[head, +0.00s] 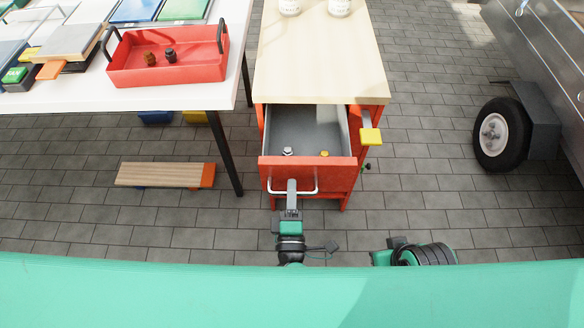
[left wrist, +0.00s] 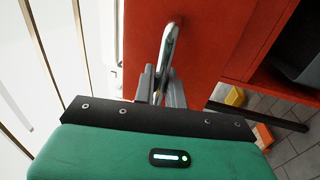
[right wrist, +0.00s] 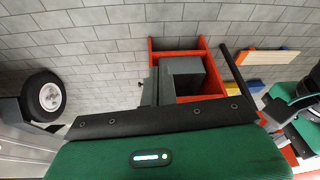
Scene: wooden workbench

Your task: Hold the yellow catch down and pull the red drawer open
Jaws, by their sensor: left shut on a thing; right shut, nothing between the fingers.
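The red drawer (head: 307,172) is pulled well out of its cabinet, and its grey inside shows with two small items in it. My left gripper (head: 292,196) is shut on the drawer's metal bar handle (head: 313,182); the handle also shows between the fingers in the left wrist view (left wrist: 170,48). The yellow catch (head: 371,136) is at the cabinet's right side, with nothing touching it. My right gripper is at the bottom of the head view, right of the left one and apart from the catch. Its fingers (right wrist: 150,90) are shut and empty in the right wrist view.
The cabinet has a pale wooden top (head: 320,60) with two jars at its back. A white table (head: 150,97) at left carries a red tray (head: 190,77). A wooden step (head: 165,174) lies on the paved floor. A wheeled metal body stands at right.

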